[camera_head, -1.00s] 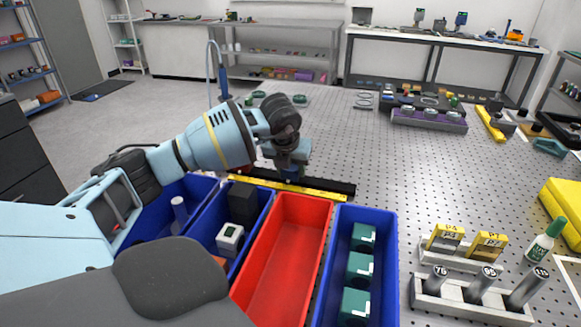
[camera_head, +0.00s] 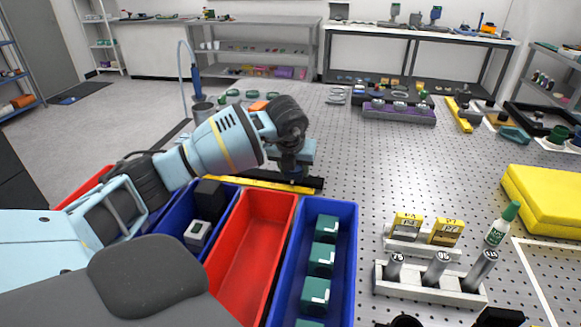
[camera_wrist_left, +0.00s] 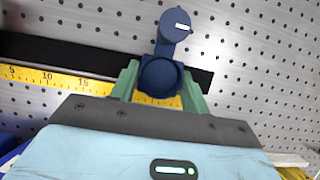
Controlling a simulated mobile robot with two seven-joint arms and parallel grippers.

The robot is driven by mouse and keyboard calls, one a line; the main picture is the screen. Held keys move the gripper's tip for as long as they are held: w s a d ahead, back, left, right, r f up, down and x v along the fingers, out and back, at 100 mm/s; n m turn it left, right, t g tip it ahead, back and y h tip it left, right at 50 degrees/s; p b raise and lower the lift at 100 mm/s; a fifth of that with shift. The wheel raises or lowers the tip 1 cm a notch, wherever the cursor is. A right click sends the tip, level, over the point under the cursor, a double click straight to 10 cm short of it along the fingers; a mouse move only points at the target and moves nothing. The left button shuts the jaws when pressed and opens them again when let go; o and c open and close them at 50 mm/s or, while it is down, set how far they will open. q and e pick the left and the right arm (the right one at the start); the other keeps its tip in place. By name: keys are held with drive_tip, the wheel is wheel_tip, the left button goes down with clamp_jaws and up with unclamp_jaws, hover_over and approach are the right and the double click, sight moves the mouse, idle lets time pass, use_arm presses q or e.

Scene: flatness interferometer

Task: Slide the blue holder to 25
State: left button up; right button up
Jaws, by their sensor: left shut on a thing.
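The blue holder (camera_wrist_left: 160,78) stands on a black rail (camera_wrist_left: 100,55) in the left wrist view, with a round dark-blue cup near me and a knob with a white label beyond. A yellow scale (camera_wrist_left: 62,80) runs along the rail; 5, 10 and 15 show left of the holder, and the marks at the holder are hidden. My left gripper (camera_wrist_left: 160,88) has its green fingers closed on both sides of the holder. In the head view my left gripper (camera_head: 292,172) is over the right part of the rail, by the yellow scale (camera_head: 255,184). My right gripper is not in view.
Red (camera_head: 252,262) and blue (camera_head: 352,235) bins stand just in front of the rail. A rack with grey cylinders (camera_head: 437,268) and yellow blocks (camera_head: 407,226) stand at the right.

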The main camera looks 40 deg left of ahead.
use_arm(q)
drive_tip(key=o, duration=1.3)
drive_tip(key=v, duration=0.7)
drive_tip(key=shift+s+r, duration=0.2)
drive_tip(key=shift+r, duration=0.15)
drive_tip(key=shift+d+f, duration=0.1)
